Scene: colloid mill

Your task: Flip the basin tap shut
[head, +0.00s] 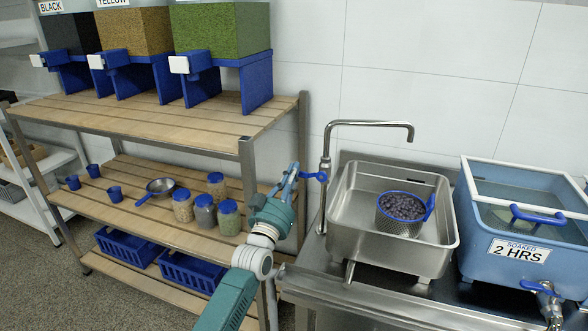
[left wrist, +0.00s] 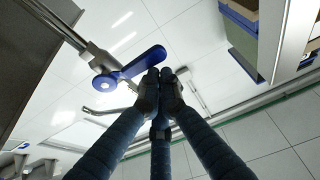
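The basin tap (head: 325,150) is a tall steel pipe with a long horizontal spout over the steel basin (head: 345,225). Its blue lever (head: 314,176) points left, toward my left gripper (head: 295,172). In the left wrist view, the blue lever (left wrist: 132,66) reaches from the pipe to the fingertips of my left gripper (left wrist: 162,78). The fingers are drawn together with nothing visible between them. The lever's end overlaps the fingertips; whether they touch I cannot tell. My right gripper is out of view.
A perforated pot (head: 400,222) of dark beans sits in the basin. A blue soaking tank (head: 480,240) stands right of it. The wooden shelf rack (head: 130,125) with dispensers, jars and cups is close on the left of my arm.

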